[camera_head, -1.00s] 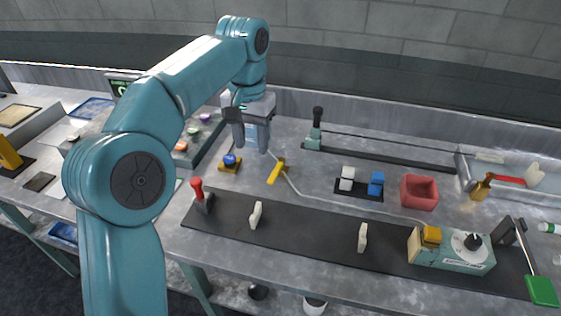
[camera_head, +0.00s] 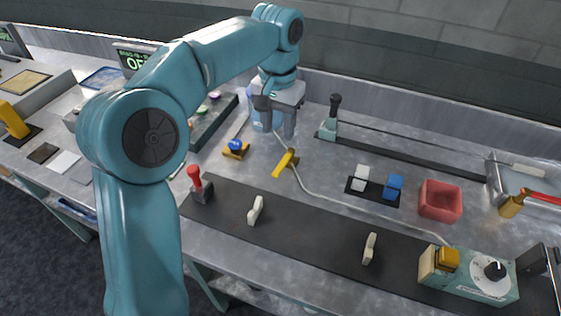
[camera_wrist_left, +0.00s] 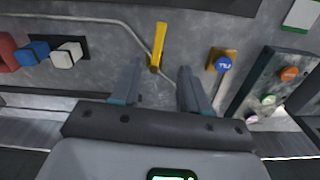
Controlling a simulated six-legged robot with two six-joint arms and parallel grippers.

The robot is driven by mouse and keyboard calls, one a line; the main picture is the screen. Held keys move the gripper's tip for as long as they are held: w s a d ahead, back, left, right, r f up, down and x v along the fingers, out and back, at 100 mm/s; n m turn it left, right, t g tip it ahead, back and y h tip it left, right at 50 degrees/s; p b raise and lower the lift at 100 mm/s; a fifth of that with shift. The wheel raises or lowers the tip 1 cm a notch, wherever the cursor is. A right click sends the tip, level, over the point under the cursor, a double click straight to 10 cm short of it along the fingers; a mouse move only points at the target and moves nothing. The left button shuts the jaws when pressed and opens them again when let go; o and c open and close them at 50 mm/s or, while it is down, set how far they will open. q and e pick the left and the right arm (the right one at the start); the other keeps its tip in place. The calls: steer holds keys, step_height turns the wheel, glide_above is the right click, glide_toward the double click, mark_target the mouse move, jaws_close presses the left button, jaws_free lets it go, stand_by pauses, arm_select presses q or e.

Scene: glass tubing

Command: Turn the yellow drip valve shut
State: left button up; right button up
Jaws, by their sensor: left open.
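The yellow drip valve (camera_head: 285,163) is a flat yellow lever on the thin grey tubing (camera_head: 345,204) that runs over the bench. In the left wrist view the valve lever (camera_wrist_left: 158,45) stands upright in the picture, beyond and between the two fingertips. My left gripper (camera_head: 275,128) is above the bench, behind the valve in the head view, with its fingers pointing down. It is open and empty (camera_wrist_left: 158,78), apart from the lever. My right gripper is in neither view.
A blue button on a yellow base (camera_head: 236,147) is left of the valve. White and blue blocks (camera_head: 376,187) on a black plate and a red box (camera_head: 440,201) are to the right. A black-topped lever (camera_head: 333,117) stands behind. A dark strip (camera_head: 310,234) lies in front.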

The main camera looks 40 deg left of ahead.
mark_target(279, 168)
arm_select(q)
step_height(279, 168, down, 11)
steer(key=shift+s+r+b, duration=0.1)
steer(key=shift+r+b, duration=0.05)
steer(key=shift+b, duration=0.4)
steer(key=shift+w+f, duration=0.2)
steer(key=shift+f, duration=0.4)
steer(key=shift+s+r, duration=0.1)
jaws_close()
